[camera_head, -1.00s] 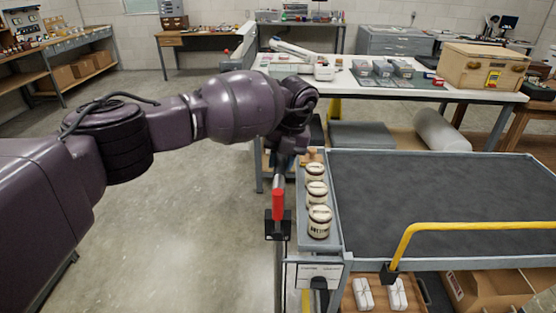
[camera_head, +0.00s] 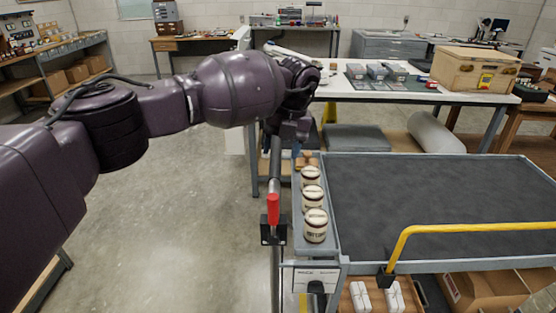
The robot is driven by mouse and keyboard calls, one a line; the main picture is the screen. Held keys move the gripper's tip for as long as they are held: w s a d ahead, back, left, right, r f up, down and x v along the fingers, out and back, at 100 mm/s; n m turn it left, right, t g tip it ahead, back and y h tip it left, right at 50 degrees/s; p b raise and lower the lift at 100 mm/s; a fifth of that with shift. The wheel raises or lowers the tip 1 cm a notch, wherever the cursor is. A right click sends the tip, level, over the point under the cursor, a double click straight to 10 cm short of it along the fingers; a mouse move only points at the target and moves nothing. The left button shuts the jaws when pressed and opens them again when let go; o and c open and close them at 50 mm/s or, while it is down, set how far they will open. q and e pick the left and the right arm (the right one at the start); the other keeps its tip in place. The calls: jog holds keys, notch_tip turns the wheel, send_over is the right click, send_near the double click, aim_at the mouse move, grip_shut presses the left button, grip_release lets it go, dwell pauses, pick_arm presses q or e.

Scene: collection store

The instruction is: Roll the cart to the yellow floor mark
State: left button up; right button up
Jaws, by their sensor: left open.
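The cart (camera_head: 440,205) fills the right side, with a dark grey mat top, a grey rim and a yellow rail (camera_head: 470,228) at its near side. A vertical-looking dark handle bar (camera_head: 276,170) with a red lever (camera_head: 273,209) runs along its left end. My left gripper (camera_head: 298,138) is by the far end of this bar, its jaws open; its fingers are partly hidden by my wrist, and I cannot tell whether they touch the bar. My right gripper is out of view. No yellow floor mark can be made out clearly.
Three lidded jars (camera_head: 313,196) stand in the cart's left side tray. A white-topped worktable (camera_head: 410,96) with a wooden box (camera_head: 478,69) stands just beyond the cart. White bundles (camera_head: 376,296) and cardboard boxes lie on the lower shelf. The concrete floor (camera_head: 190,200) at left is open.

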pick_arm(q)
jog(key=shift+d+r, duration=0.2)
jog(key=shift+r, duration=0.75)
jog(key=shift+d+r, duration=0.15)
jog(key=shift+r, duration=0.8)
jog(key=shift+d+r, duration=0.2)
jog(key=shift+r, duration=0.75)
